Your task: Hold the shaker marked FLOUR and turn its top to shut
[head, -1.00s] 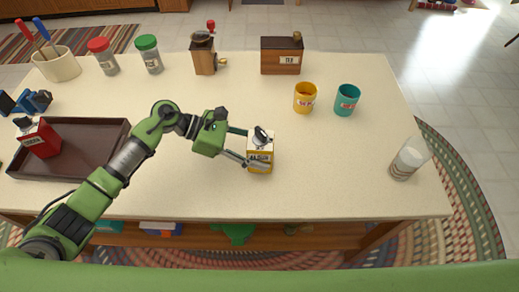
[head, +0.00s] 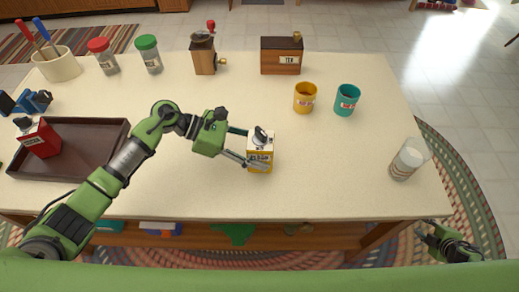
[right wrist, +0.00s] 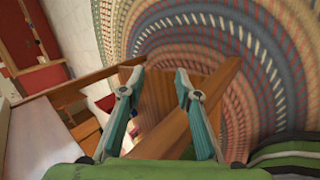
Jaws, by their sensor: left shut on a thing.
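A yellow and white box-shaped shaker (head: 260,145) with a grey-black top stands upright on the table. Its small label is too small to read surely as FLOUR. My left gripper (head: 254,149) is shut on it, with one finger along its near side. My right gripper shows in the head view (head: 434,233) at the lower right, off the table's edge, far from the shaker. In the right wrist view (right wrist: 159,80) its two teal fingers are apart with nothing between them, above the rug.
Yellow (head: 305,99) and teal (head: 346,101) cups are behind the shaker. A white-topped glass shaker (head: 407,160) stands near the right edge. The table (head: 325,170) right of the shaker is clear.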

